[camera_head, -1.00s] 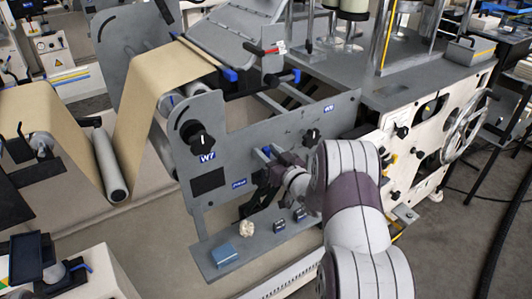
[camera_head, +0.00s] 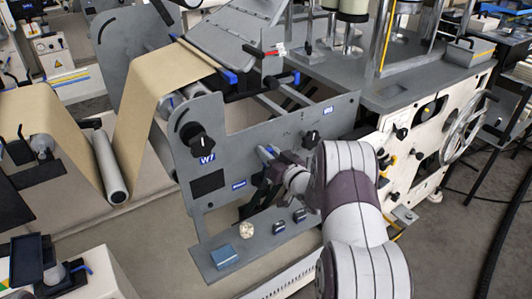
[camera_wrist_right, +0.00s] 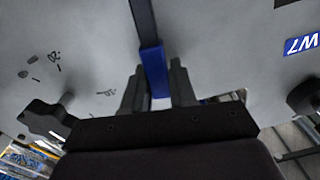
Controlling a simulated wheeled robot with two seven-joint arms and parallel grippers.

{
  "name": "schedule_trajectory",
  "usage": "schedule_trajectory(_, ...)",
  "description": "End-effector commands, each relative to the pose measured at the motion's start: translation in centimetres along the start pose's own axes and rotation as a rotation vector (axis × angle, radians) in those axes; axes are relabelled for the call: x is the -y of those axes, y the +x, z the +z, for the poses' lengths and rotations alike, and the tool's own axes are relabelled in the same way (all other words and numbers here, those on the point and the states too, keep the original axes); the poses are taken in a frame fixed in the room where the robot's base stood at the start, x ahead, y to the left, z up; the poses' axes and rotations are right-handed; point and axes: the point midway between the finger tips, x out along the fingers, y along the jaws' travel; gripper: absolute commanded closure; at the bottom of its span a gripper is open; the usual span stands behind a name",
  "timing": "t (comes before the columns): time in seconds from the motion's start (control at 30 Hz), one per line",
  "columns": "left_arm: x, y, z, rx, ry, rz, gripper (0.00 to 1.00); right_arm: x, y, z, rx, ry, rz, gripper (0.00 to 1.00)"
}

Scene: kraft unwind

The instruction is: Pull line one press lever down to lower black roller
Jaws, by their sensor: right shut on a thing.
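The press lever is a dark bar with a blue end (camera_wrist_right: 153,66). In the right wrist view it comes down from the top between my two grey fingers. My right gripper (camera_wrist_right: 157,80) is shut on the blue end. In the head view, my right gripper (camera_head: 274,163) is at the grey side panel marked W7, with a bit of the lever's blue (camera_head: 265,151) showing beside it. Much of the lever is hidden behind my gripper and wrist. I cannot pick out the black roller with certainty. My left gripper is not in view.
The grey side panel (camera_head: 225,140) carries black knobs, one (camera_head: 311,138) close to my arm. A small shelf below holds a blue box (camera_head: 224,257) and a pale crumpled lump (camera_head: 246,229). Brown paper web (camera_head: 148,95) runs at the left. A handwheel (camera_head: 462,132) stands right.

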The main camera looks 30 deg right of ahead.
Motion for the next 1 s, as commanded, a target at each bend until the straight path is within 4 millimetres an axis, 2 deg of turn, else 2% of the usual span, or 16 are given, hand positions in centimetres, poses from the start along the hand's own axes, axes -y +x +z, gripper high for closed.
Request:
schedule_trajectory(0.47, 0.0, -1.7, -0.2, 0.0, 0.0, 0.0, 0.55, -4.6, 0.0, 0.8, 0.0, 0.41, 0.001, 1.0)
schedule_trajectory(1.0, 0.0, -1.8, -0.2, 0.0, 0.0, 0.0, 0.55, -9.0, 0.0, 4.5, 0.0, 0.922, 0.001, 1.0)
